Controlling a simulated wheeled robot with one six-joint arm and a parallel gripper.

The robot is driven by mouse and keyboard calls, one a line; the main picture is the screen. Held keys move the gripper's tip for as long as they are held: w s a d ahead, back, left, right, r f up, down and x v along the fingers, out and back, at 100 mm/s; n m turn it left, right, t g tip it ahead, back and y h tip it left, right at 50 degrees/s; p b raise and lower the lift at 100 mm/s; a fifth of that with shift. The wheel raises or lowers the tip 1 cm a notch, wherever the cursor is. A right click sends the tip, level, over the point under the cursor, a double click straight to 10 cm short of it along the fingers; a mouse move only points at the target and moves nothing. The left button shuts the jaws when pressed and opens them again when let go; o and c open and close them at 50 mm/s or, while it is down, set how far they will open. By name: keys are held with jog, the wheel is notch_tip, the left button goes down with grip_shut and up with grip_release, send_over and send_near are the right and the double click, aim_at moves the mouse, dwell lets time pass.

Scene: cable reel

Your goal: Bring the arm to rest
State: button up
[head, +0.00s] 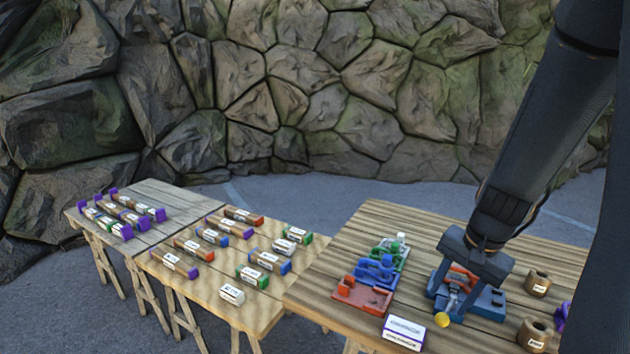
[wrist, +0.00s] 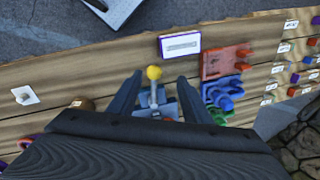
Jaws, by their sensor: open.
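My gripper (head: 464,284) is at the lower right of the head view, low over the near wooden table (head: 350,245). Its two fingers stand apart in the wrist view (wrist: 156,84), with nothing seen gripped between them. A yellow ball-shaped knob (head: 442,320) on a grey stem shows near the fingers; in the wrist view the knob (wrist: 153,72) appears between the fingertips. A blue-grey fixture (head: 488,305) with a red-orange part (head: 460,275) lies beneath the gripper. I cannot tell whether the fingers touch it.
Red (head: 362,295), blue (head: 375,270) and green (head: 390,250) holders stand left of my gripper. A white labelled box (head: 403,333) is at the front edge. Brown spools (head: 537,284) stand on the right.

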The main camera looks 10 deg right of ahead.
jog(key=s+a+f+n+h+b, duration=0.1)
jog(key=s+a+n+b, duration=0.2)
jog(key=a+n, duration=0.7)
jog(key=s+a, duration=0.1)
jog(key=a, duration=0.4)
jog(key=shift+f+n+b, duration=0.15)
jog(key=shift+n+b, duration=0.15)
jog(key=shift+b, duration=0.05)
